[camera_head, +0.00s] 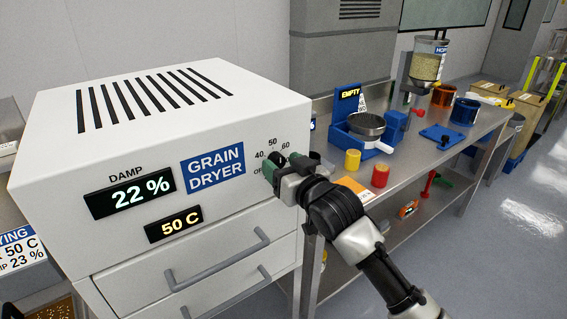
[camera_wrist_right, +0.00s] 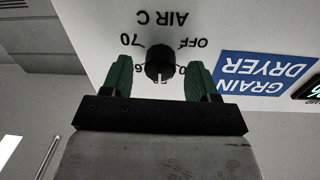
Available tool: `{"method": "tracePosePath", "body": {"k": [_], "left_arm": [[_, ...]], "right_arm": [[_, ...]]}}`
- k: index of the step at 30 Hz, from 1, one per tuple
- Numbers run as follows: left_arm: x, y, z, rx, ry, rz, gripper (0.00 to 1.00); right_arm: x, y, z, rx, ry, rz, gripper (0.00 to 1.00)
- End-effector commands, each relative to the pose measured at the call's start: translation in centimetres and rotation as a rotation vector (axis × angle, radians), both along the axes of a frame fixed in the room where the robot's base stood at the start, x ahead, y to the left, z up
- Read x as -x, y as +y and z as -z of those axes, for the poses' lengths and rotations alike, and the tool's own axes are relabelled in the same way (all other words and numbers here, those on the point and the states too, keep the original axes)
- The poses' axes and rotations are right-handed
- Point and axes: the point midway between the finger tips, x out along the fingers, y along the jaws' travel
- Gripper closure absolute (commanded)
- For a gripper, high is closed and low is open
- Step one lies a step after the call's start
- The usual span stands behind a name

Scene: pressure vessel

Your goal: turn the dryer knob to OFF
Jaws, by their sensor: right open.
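The grain dryer (camera_head: 150,140) is a white box with a damp display of 22 % and a lower display of 50 C. Its black knob (camera_wrist_right: 160,58) shows in the right wrist view, which sees the panel upside down. A light mark on the knob points down in that picture, away from the OFF label (camera_wrist_right: 188,43). My right gripper (camera_head: 281,165) is at the dial, its green fingers open on either side of the knob, with gaps visible in the wrist view (camera_wrist_right: 159,78). In the head view the gripper mostly hides the knob. My left gripper is not in view.
Two drawers with grey handles (camera_head: 218,262) sit below the dial. A steel bench (camera_head: 425,165) to the right holds a yellow cup (camera_head: 352,160), a red cup (camera_head: 380,175) and a blue stand (camera_head: 350,108).

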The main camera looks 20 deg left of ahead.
Motion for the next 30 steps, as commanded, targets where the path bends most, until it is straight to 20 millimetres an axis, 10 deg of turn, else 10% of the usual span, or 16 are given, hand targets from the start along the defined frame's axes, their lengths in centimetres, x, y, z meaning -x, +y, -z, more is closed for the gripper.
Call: {"method": "tracePosePath", "body": {"k": [8, 18, 30], "left_arm": [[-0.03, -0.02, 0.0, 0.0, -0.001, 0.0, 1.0], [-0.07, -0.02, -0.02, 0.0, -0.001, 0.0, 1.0], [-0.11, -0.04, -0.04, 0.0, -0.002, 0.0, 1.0]], "right_arm": [[-0.04, 0.08, -0.01, -0.001, -0.001, 0.0, 0.42], [-0.04, 0.05, 0.01, -0.001, 0.001, 0.0, 0.9], [-0.05, 0.05, -0.01, 0.057, -0.075, 0.0, 0.9]]}}
